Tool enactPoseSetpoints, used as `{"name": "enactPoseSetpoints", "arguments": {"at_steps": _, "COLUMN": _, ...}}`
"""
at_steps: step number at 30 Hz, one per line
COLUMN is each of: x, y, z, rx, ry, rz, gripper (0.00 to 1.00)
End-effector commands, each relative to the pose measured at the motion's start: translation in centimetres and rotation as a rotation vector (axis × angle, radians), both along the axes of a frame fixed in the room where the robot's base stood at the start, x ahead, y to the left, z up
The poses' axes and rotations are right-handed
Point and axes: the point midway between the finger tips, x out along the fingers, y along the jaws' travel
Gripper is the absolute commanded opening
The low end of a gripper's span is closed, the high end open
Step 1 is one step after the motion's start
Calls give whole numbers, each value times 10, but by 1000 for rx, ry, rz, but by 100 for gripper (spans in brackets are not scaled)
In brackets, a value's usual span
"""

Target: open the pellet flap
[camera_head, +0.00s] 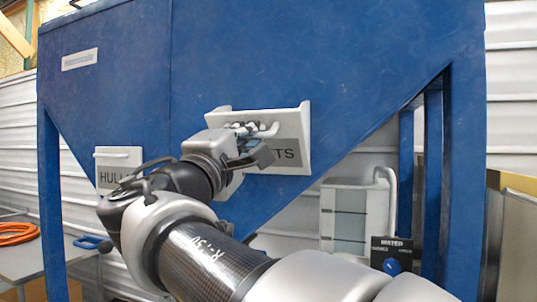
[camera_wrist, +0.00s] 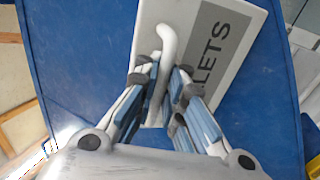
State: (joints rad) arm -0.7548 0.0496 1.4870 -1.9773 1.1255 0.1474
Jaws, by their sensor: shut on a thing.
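The pellet flap (camera_head: 293,151) is a light panel with a grey label, on the sloping front of the blue hopper. Only "TS" of its label shows in the head view, and "LETS" in the wrist view (camera_wrist: 232,40). Its pale bar handle (camera_head: 271,130) also shows in the wrist view (camera_wrist: 167,45), running down between the fingers. My gripper (camera_head: 247,131) is at the flap's upper part, and its fingers (camera_wrist: 165,85) are shut on the handle. My gripper hides the left part of the flap. I cannot tell whether the flap stands ajar.
A second flap marked "HULL" (camera_head: 118,165) is on the hopper's left. A blue hopper leg (camera_head: 433,180) stands at right, near a control box with a blue knob (camera_head: 392,262). A table (camera_head: 62,262) at left bears a coiled orange hose (camera_head: 15,233).

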Motion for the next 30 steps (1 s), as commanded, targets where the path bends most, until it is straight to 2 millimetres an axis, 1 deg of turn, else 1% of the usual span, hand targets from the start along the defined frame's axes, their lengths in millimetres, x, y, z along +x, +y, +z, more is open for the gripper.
{"name": "enactPoseSetpoints", "arguments": {"at_steps": 1, "x": -2, "y": 1, "z": -3, "rx": 3, "ry": -3, "rz": 1, "gripper": 0}}
{"name": "enactPoseSetpoints", "arguments": {"at_steps": 8, "x": -6, "y": 2, "z": -7, "rx": 3, "ry": -1, "rz": 2, "gripper": 0}}
{"name": "enactPoseSetpoints", "arguments": {"at_steps": 26, "x": -7, "y": 2, "z": -8, "rx": 2, "ry": -1, "rz": 2, "gripper": 0}}
{"name": "enactPoseSetpoints", "arguments": {"at_steps": 27, "x": -7, "y": 2, "z": -8, "rx": 2, "ry": -1, "rz": 2, "gripper": 10}}
{"name": "enactPoseSetpoints", "arguments": {"at_steps": 30, "x": -7, "y": 2, "z": -8, "rx": 3, "ry": 0, "rz": 2, "gripper": 17}}
